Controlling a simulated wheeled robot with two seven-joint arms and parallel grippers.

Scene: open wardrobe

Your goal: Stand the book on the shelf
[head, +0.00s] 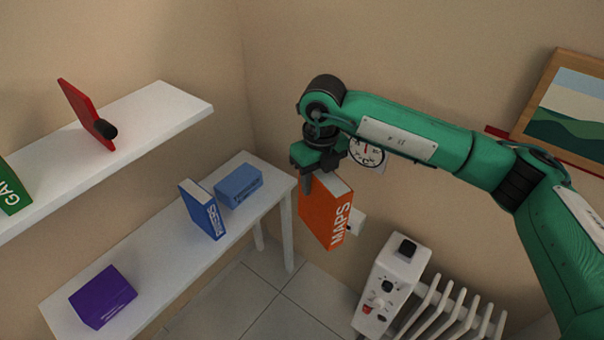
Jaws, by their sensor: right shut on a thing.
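An orange book marked "MAPS" (322,217) hangs in the air, tilted, to the right of the white table. My right gripper (318,178) is shut on its top edge; the fingertips are partly hidden by the book and wrist. A white wall shelf (165,112) runs along the left wall. On it are a red bookend (85,112) with a black knob and a green book (12,188) cut off by the left edge. The gap between these two is free. My left gripper is not in view.
A white heater (392,282) stands at the lower right. A dial (366,152) and a framed picture (568,110) are on the wall.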

